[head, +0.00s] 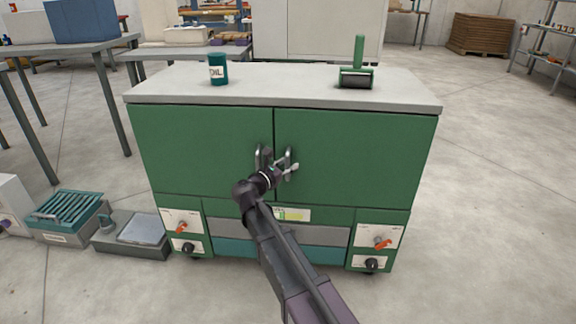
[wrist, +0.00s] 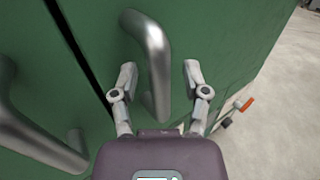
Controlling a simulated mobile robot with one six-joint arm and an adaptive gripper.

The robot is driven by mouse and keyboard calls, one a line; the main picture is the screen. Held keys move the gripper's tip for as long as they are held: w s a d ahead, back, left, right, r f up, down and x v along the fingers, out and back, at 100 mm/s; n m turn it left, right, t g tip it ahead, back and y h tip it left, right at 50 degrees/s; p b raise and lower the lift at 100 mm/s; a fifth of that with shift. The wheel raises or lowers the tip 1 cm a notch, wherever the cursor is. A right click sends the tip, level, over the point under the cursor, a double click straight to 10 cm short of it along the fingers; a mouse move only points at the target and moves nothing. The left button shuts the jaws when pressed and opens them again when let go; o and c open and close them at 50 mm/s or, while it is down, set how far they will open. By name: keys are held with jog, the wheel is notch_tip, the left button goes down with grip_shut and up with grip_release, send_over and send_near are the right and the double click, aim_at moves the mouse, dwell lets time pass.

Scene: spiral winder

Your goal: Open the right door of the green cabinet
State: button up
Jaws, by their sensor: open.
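The green cabinet (head: 349,190) stands ahead with a grey top, and both of its doors are closed. The right door (head: 355,150) fills the middle of the wrist view (wrist: 215,35). Its metal bar handle (wrist: 153,60) lies between the fingers of my gripper (wrist: 160,82), which are open on either side of it. The fingers look apart from the bar. In the head view my gripper (head: 285,168) is at the right handle and partly hides it. The left door (head: 205,150) has a similar handle (head: 259,158), also at the left of the wrist view (wrist: 35,140).
A teal can (head: 218,70) and a green-handled roller (head: 357,70) stand on the cabinet top. Orange-handled switches (head: 381,243) are on the lower front. The floor right of the cabinet is clear.

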grip_shut()
